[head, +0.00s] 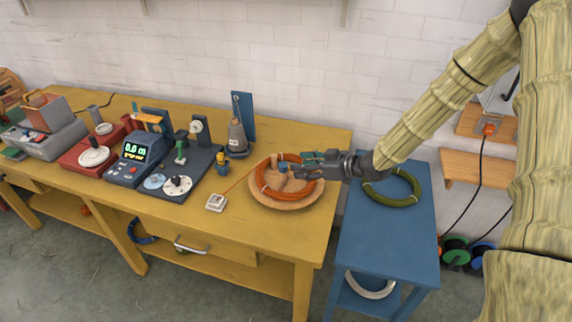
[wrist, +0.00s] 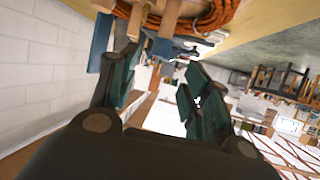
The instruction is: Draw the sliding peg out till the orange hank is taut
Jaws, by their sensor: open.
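The orange hank (head: 265,184) lies as a ring on a round wooden board (head: 287,205) near the table's right end. A wooden peg (head: 275,161) and a small blue piece (head: 283,168) stand inside the ring; I cannot tell for sure which part slides. My gripper (head: 308,164) is open above the right side of the ring, its fingers pointing left toward the pegs. In the wrist view the teal fingers (wrist: 163,60) are apart with nothing clearly between them. Wooden pegs (wrist: 168,14) and the orange hank (wrist: 208,18) show past the fingers at the top.
A thin orange strand runs left from the board toward a small pale block (head: 216,202). A blue side table (head: 395,239) with a green hank (head: 392,199) stands at the right. A yellow yarn guide (head: 222,166), a grey cone (head: 236,136) and a meter (head: 132,157) stand left.

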